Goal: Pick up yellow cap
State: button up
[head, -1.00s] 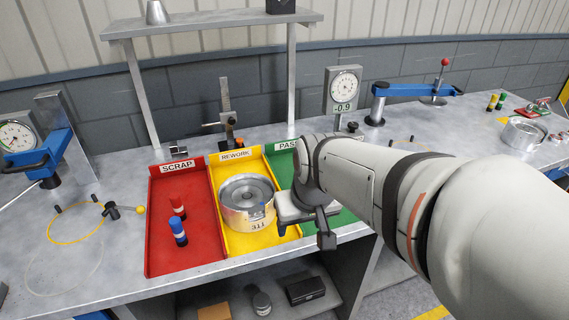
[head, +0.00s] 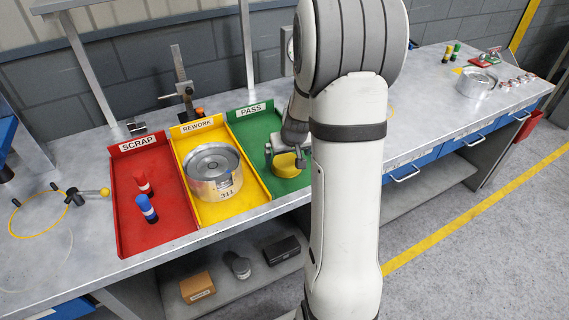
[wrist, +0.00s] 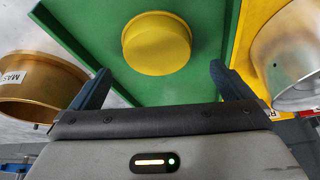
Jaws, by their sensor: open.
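The yellow cap (wrist: 157,43) is a round disc lying in the green PASS tray (wrist: 92,14). In the head view the cap (head: 287,166) shows partly, with my gripper (head: 285,149) over it. In the wrist view my gripper (wrist: 155,88) is open, with one finger on each side below the cap in the picture. The cap lies beyond the fingertips, and nothing is between the fingers. My arm hides the right part of the green tray in the head view.
The yellow REWORK tray (head: 209,216) holds a silver metal drum (head: 213,184). The red SCRAP tray (head: 124,190) holds red and blue markers. In the wrist view a brass-coloured ring (wrist: 38,100) stands close to the left finger.

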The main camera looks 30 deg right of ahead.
aim_at(287, 162)
jog(key=x, duration=0.5)
jog(key=shift+s+d+f, duration=0.1)
jog(key=shift+d+f, duration=0.05)
jog(key=shift+c, duration=0.6)
jog(key=c, duration=0.8)
